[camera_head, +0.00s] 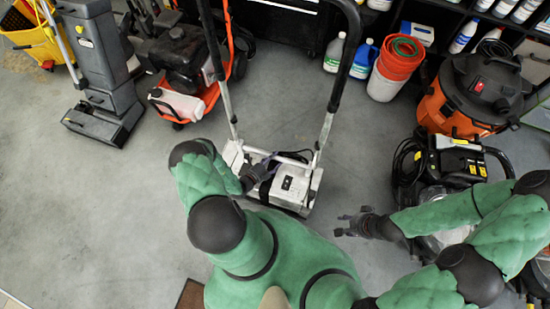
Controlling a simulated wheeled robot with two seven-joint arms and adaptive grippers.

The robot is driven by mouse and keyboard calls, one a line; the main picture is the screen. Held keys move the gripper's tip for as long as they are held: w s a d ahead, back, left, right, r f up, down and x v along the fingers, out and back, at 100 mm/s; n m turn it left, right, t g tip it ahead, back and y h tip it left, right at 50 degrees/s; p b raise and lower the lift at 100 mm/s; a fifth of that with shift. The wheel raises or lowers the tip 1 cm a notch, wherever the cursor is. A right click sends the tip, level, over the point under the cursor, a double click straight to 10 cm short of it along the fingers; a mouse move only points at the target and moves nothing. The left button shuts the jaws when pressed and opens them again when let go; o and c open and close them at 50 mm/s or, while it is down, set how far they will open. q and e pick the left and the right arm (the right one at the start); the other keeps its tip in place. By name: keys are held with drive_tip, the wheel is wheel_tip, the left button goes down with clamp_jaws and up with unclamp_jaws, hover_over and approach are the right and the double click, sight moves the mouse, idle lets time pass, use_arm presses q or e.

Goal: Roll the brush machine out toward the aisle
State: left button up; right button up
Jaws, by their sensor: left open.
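The brush machine (297,185) stands on the floor in front of me, a low pale grey body with a tall black-gripped handle (333,105) reaching away toward the shelves. My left gripper (262,170) is open at the left part of the machine, close to its low crossbar. Whether it touches the bar cannot be told. My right gripper (344,224) is open and empty over bare floor, right of and nearer than the machine. The machine's near underside is hidden.
A grey upright floor machine (98,70) and an orange-framed engine machine (182,60) stand at left. A black-and-yellow washer (455,165) and an orange vacuum (470,95) stand at right. Buckets (383,87) and bottles (335,52) line the back. The left floor is clear.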

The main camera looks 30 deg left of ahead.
use_arm(q)
drive_tip(key=v, duration=1)
drive_tip(key=shift+s+r, duration=0.15)
drive_tip(key=shift+s, duration=0.25)
